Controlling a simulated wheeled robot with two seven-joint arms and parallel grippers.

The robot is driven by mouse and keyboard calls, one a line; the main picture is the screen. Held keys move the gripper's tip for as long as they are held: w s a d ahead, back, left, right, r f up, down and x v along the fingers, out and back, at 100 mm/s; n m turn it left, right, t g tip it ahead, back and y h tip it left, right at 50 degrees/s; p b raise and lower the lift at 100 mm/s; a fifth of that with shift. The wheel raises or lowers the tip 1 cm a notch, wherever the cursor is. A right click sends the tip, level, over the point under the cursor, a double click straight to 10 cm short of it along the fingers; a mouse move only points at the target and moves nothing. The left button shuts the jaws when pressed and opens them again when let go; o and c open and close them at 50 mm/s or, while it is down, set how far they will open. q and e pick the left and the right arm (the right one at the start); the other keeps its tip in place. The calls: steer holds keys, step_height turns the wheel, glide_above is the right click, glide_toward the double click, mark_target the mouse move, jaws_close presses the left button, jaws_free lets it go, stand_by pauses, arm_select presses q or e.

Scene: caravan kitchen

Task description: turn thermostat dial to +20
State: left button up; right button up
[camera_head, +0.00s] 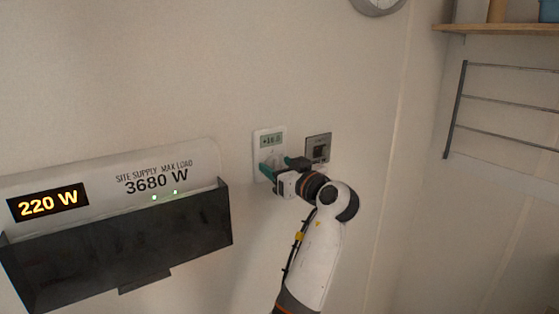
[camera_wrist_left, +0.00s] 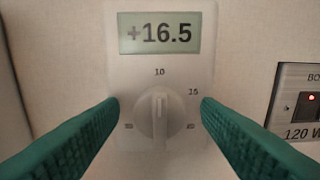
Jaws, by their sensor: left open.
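The white thermostat (camera_head: 262,137) is on the wall in the middle of the head view. In the left wrist view the thermostat (camera_wrist_left: 125,75) fills the centre, and its display (camera_wrist_left: 160,33) reads +16.5. Its round dial (camera_wrist_left: 160,118) has a raised grip bar standing about upright. Marks 10 and 15 show above and to the right of it. My left gripper (camera_head: 275,167) is at the thermostat's lower part. Its green fingers (camera_wrist_left: 160,115) are spread on both sides of the dial, with gaps between them and the grip bar. My right gripper is not in view.
A grey switch plate (camera_head: 318,148) sits just right of the thermostat; its label in the wrist view reads 120 W. A supply panel (camera_head: 150,170) with a dark tray (camera_head: 130,245) juts out at left. A wooden shelf (camera_head: 500,29) and wire rack (camera_head: 500,101) are at upper right.

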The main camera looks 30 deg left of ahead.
arm_select(q)
steer(key=shift+a, duration=0.1)
steer(key=c, duration=1)
steer(key=shift+o, duration=0.2)
